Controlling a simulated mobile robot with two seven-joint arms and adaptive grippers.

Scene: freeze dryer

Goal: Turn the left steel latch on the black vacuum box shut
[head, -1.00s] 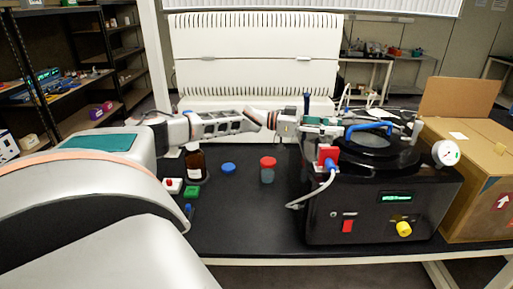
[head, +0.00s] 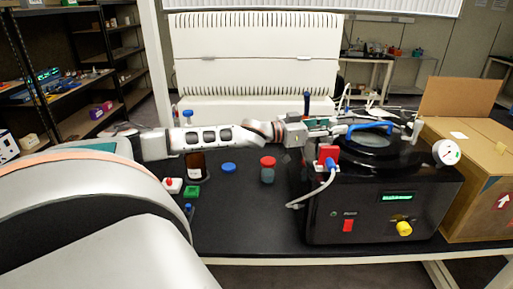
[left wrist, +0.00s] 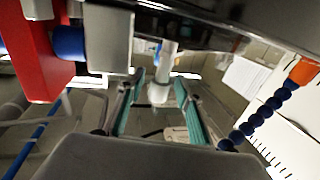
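The black vacuum box (head: 375,218) stands on the dark bench at centre right, with a round lid and a blue handle (head: 370,127) on top. My left gripper (head: 330,124) is at the left edge of the lid. In the left wrist view, its teal-padded fingers (left wrist: 160,108) are apart. A pale rod with a white rounded end (left wrist: 159,94), apparently the left latch's lever, lies between them, with gaps visible on both sides. In the head view, the gripper mostly hides the left latch, so its angle is unclear. My right gripper is out of view.
A red block with a blue fitting (head: 328,156) and white hose sits close below the gripper, at the box's front left. A red-capped jar (head: 268,170), blue cap (head: 229,168) and brown bottle (head: 196,164) stand left. A cardboard box (head: 475,180) is right.

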